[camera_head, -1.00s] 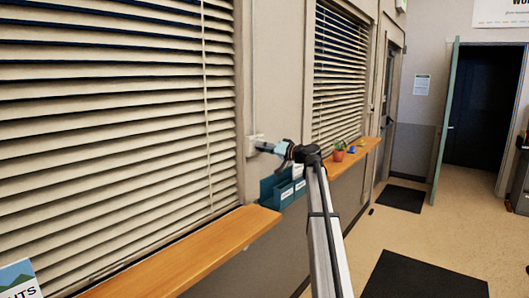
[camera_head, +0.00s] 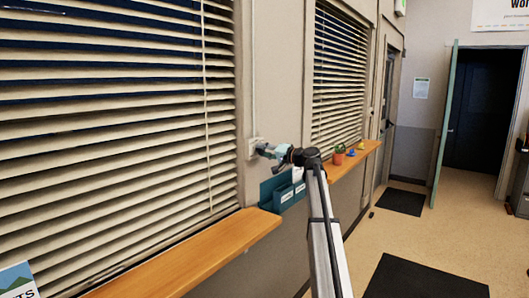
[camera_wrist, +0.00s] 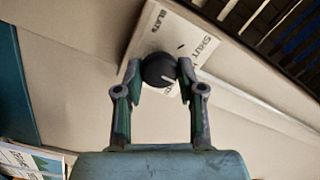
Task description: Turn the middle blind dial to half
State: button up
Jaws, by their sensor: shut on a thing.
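A round black dial (camera_wrist: 158,69) with a white pointer mark sits on a cream plate (camera_wrist: 199,42) printed with "SHUT" and "SLATS". My gripper (camera_wrist: 158,75) is shut on the dial, with a fingertip on each side of it. In the head view the plate (camera_head: 254,146) is on the wall between two windows, and my gripper (camera_head: 264,151) reaches it from the right. The dial itself is hidden there. The near blind (camera_head: 110,130) has tilted slats with dark gaps at the top. The far blind (camera_head: 338,85) also has tilted slats with gaps.
A wooden sill (camera_head: 190,258) runs under the near blind. A teal wall holder (camera_head: 283,192) hangs just below my gripper. A farther sill (camera_head: 357,158) carries a small potted plant (camera_head: 339,154). Dark mats (camera_head: 402,201) lie on the open floor to the right.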

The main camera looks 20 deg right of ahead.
jog(key=shift+r, duration=0.1)
jog(key=o, duration=1.1)
jog(key=v, duration=1.2)
jog(key=shift+w, duration=0.1)
